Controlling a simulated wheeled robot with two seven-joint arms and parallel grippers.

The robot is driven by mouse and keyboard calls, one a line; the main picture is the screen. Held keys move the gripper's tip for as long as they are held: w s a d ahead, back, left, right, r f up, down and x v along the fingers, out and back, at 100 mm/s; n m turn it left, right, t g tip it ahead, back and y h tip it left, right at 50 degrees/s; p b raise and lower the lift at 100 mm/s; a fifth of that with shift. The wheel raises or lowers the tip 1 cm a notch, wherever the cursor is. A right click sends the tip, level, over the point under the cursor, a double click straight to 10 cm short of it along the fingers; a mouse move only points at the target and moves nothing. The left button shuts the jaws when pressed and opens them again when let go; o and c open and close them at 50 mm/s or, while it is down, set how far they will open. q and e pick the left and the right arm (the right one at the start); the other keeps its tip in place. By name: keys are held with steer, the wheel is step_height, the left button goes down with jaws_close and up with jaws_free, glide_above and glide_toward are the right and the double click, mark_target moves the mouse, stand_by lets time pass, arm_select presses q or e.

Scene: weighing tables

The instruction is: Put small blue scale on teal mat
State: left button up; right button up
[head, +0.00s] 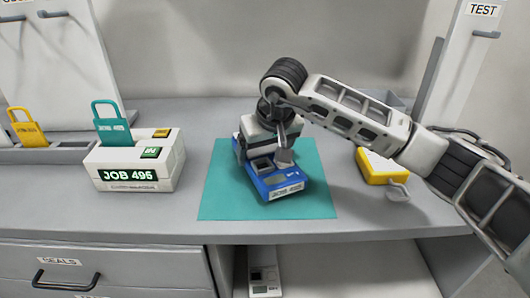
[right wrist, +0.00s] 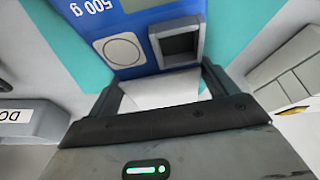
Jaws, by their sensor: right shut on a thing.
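The small blue scale (head: 288,184) is at the teal mat (head: 222,205), over its middle in the head view. I cannot tell for sure whether its underside touches the mat. My right gripper (head: 268,150) comes down at the scale's back end and is shut on it. In the right wrist view the scale's blue top (right wrist: 135,45) shows "500 g", a round button and a dark square, and my right gripper (right wrist: 165,95) has its fingers on either side of a pale part of it. The teal mat (right wrist: 250,25) shows around it. My left gripper is not in view.
A white box labelled JOB 496 (head: 130,174) with a teal tag stands left of the mat. A yellow device (head: 375,167) lies to the right, under my right arm. A yellow tag (head: 28,128) is at the far left. Another device (head: 265,280) sits on the shelf below.

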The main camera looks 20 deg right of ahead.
steer(key=shift+f, duration=0.65)
steer(key=shift+f, duration=0.25)
steer(key=o, duration=1.1)
steer(key=shift+s+r, duration=0.1)
steer(key=shift+r, duration=0.3)
steer(key=v, duration=1.1)
steer(key=shift+s+r+b, duration=0.2)
steer(key=shift+r+b, duration=0.05)
steer(key=shift+b, duration=0.1)
